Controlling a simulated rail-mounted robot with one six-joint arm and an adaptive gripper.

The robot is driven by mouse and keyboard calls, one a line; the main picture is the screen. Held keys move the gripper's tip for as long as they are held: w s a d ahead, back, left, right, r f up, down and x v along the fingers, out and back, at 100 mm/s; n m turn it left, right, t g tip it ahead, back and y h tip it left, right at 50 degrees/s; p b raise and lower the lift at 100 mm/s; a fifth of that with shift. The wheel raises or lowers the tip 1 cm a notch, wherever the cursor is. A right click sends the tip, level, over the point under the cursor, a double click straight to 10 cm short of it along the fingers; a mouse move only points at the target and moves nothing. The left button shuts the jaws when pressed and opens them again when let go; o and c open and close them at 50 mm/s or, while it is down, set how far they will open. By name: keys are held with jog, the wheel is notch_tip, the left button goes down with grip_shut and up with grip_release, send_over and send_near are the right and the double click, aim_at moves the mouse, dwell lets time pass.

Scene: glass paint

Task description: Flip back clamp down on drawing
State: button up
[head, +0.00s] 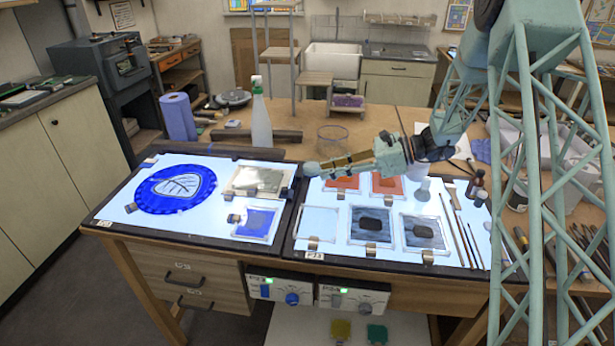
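A round blue glass piece with a white leaf-like drawing (176,187) lies on the left lit panel (112,211). A small metal clamp (131,208) is at the panel's left edge beside it. A paler drawing sheet (257,181) and a blue square pane (256,222) lie on the same panel's right side. Another small clamp (233,218) is at the blue pane's left edge. I cannot tell clearly which clamps are up or down. My gripper (312,169) points left above the back edge between the two panels. Its fingers are seen edge-on, and their opening is unclear.
The right lit panel (333,194) holds several panes with clamps along its front, plus brushes (462,230). A spray bottle (261,122), a glass jar (333,140) and a blue paper roll (179,118) stand behind. Small bottles (475,184) stand at right.

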aim_at(298, 178)
jog(key=shift+b+x, duration=0.35)
jog(key=shift+x, duration=3.4)
jog(key=c, duration=0.6)
